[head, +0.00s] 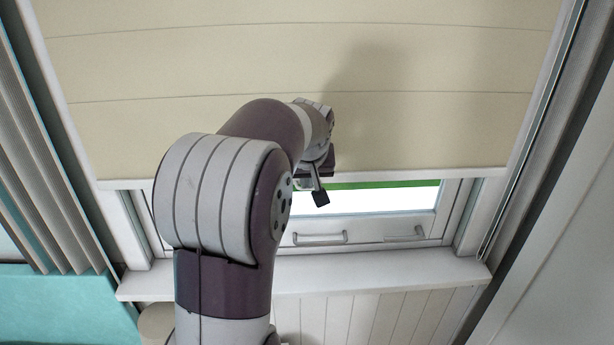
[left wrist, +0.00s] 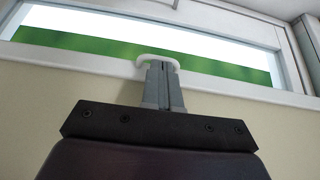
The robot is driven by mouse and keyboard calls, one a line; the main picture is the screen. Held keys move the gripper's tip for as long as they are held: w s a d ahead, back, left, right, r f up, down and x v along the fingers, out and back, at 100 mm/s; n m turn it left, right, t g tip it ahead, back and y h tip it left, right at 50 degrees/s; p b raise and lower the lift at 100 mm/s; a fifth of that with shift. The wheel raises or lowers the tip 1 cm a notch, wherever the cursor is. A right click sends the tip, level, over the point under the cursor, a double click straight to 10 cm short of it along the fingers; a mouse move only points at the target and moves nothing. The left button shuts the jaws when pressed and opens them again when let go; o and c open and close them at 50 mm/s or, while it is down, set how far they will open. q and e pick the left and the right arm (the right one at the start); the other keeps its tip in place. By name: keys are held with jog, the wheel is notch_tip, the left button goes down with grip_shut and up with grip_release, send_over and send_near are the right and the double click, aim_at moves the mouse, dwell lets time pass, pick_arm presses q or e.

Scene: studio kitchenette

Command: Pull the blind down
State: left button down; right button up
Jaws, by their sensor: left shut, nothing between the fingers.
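The cream blind (head: 200,60) hangs over most of the window, and its white bottom bar (head: 470,173) is above the sill with a strip of glass open below. In the left wrist view the bar (left wrist: 230,87) crosses the picture, with a white curved pull (left wrist: 144,60) on it. My left gripper (head: 320,196) is at the bar in front of the blind. In the left wrist view its fingers (left wrist: 162,68) are shut together, with the pull curving around their tips. I cannot tell whether they touch it. My right gripper is in neither view.
Below the blind are the window frame with a metal handle (head: 320,238) and a white sill (head: 400,275). A grey pleated curtain (head: 35,170) hangs at the left. My left arm hides part of the blind and sill.

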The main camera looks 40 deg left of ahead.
pick_arm(q)
notch_tip(320, 180, down, 29)
jog(key=b, duration=2.4)
jog(key=shift+f, duration=0.5)
jog(key=shift+s, duration=0.1)
jog(key=w+a+r+p+v, duration=0.1)
jog(key=w+p+v, duration=0.1)
jog(key=v, duration=1.1)
jog(key=shift+a+r+p, duration=0.25)
jog(key=shift+p, duration=0.2)
